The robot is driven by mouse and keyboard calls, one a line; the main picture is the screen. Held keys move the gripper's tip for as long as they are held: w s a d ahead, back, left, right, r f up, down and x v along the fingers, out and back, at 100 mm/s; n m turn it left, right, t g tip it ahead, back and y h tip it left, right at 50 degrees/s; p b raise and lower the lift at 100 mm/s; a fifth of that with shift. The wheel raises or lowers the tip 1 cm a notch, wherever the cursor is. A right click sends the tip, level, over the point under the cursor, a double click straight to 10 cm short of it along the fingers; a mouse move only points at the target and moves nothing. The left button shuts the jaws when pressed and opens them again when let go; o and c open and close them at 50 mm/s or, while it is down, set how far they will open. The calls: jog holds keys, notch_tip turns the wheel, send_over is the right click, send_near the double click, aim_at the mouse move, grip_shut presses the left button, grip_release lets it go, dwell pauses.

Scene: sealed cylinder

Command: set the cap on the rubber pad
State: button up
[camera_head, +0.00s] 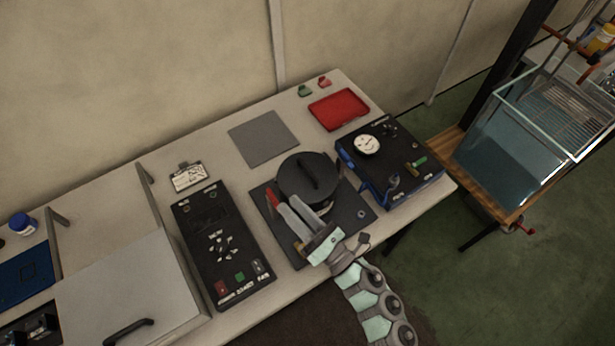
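The cap (307,174) is a round black lid with a raised bar handle across its top. It sits on a cylinder, mostly hidden, that stands on a dark mat (357,212). A flat grey square, which looks like the rubber pad (263,139), lies bare on the table behind and left of the cap. My gripper (284,202) reaches in from the lower right, with its fingers at the front left of the cylinder, just below the cap's edge. A red part shows at the left finger. Whether the fingers touch the cylinder or hold anything is unclear.
A red tray (338,109) lies behind and right. A black control box (223,247) stands left. A grey case (130,285) is further left. Small green and red pieces sit at the back edge.

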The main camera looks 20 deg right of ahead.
aim_at(316, 180)
jog(key=d+f+n+g+h, duration=0.1)
jog(key=d+f+n+h, duration=0.35)
jog(key=d, duration=0.55)
jog(key=shift+n, duration=0.35)
jog(key=w, duration=0.3)
jog(key=w+p, duration=0.1)
jog(key=w, duration=0.2)
jog(key=w+a, duration=0.1)
jog(key=w, duration=0.3)
jog(key=shift+a+r, duration=0.1)
jog(key=shift+r, duration=0.05)
jog(key=shift+w, duration=0.2)
jog(key=shift+c, duration=0.2)
grip_shut()
